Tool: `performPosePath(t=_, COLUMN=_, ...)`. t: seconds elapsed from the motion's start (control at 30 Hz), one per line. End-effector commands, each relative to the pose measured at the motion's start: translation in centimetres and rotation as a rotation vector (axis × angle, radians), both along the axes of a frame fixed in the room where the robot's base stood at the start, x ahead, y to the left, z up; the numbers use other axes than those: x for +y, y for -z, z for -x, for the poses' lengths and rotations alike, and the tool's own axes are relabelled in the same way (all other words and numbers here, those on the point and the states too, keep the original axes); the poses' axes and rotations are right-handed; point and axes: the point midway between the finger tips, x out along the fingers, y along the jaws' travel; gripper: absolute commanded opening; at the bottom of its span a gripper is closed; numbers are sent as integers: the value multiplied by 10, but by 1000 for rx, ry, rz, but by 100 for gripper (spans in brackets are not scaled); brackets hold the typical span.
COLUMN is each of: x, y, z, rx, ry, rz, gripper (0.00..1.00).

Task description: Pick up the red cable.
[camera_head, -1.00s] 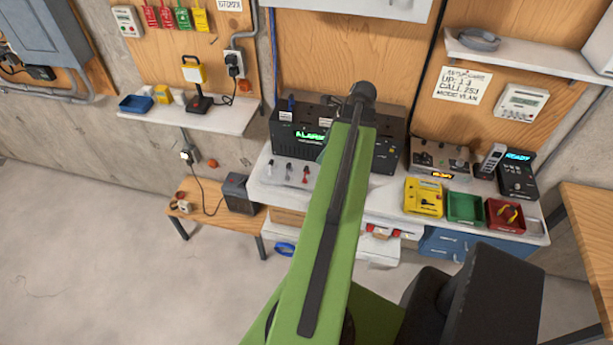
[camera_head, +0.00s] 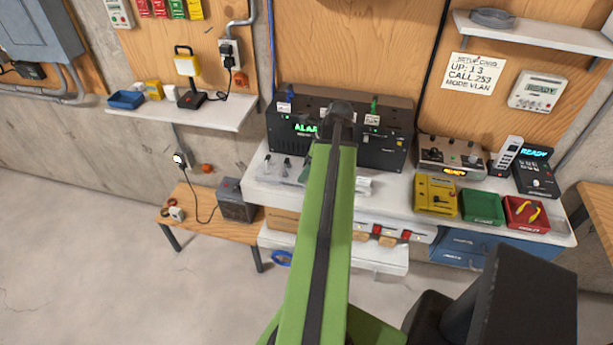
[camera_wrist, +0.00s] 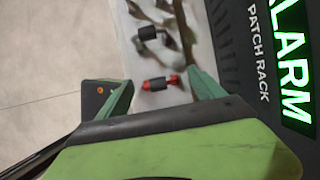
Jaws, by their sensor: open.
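The red cable (camera_wrist: 161,83) shows in the wrist view as a short piece with red ends and a black middle, lying on the white bench top. My gripper (camera_wrist: 163,90) is open, with one green finger to the left of the cable and one to the right. The cable appears between the fingertips in the picture; I cannot tell how far beyond them it is.
The black rack (camera_head: 390,140) with an ALARM display stands just behind the cable; it is close on the right in the wrist view. Dark-and-grey pieces (camera_wrist: 147,33) lie near the cable. A yellow box (camera_head: 435,195), green tray (camera_head: 482,207) and red tray (camera_head: 526,214) sit farther right.

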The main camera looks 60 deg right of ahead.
Motion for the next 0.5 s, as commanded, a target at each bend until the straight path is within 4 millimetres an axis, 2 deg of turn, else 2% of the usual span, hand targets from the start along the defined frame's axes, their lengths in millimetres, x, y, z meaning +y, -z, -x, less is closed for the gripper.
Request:
performPosePath(t=0.2, x=0, y=0, z=-1, rx=0, ry=0, rz=0, gripper=76)
performPosePath(t=0.5, x=0, y=0, z=-1, rx=0, ry=0, rz=0, gripper=37)
